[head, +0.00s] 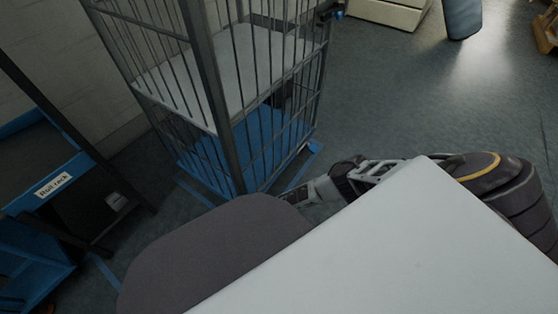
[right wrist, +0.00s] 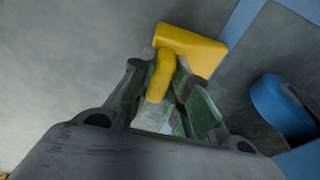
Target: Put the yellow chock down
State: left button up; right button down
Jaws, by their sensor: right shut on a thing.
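The yellow chock (right wrist: 200,50) shows in the right wrist view as a blocky piece with a bar-like part (right wrist: 161,75) reaching back between my fingers. My right gripper (right wrist: 162,88) is shut on this bar-like part. The grey floor lies behind the chock; I cannot tell whether the chock touches it. In the head view my right gripper (head: 290,196) reaches in low from the right, close to the front right of the cage trolley (head: 215,100). The chock cannot be made out there. My left gripper is in neither view.
The wire cage trolley has a white shelf and a blue base. A blue round part (right wrist: 283,107), perhaps a wheel, is right of the chock. Blue tape (right wrist: 243,20) marks the floor. A blue "Roll rack" (head: 52,186) stands left. Open floor (head: 430,100) lies right.

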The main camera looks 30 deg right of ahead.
jog(key=shift+f, duration=0.1)
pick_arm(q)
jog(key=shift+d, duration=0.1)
pick_arm(e)
jog(key=c, duration=1.4)
grip_release()
jog(key=shift+o, duration=0.2)
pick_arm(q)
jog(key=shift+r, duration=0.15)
pick_arm(e)
jog(key=shift+p+v, duration=1.1)
jog(key=shift+v, duration=0.65)
jog(key=shift+p+v, duration=0.85)
jog(key=shift+v, duration=0.5)
jog(key=shift+r+p, duration=0.4)
jog(key=shift+r, duration=0.35)
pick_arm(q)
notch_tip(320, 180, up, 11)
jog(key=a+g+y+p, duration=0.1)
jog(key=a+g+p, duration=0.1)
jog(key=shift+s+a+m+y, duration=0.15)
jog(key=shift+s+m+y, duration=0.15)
pick_arm(e)
jog(key=shift+v, duration=2.3)
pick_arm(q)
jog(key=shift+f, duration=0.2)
pick_arm(e)
jog(key=shift+s+f, duration=0.1)
jog(key=shift+s, duration=0.05)
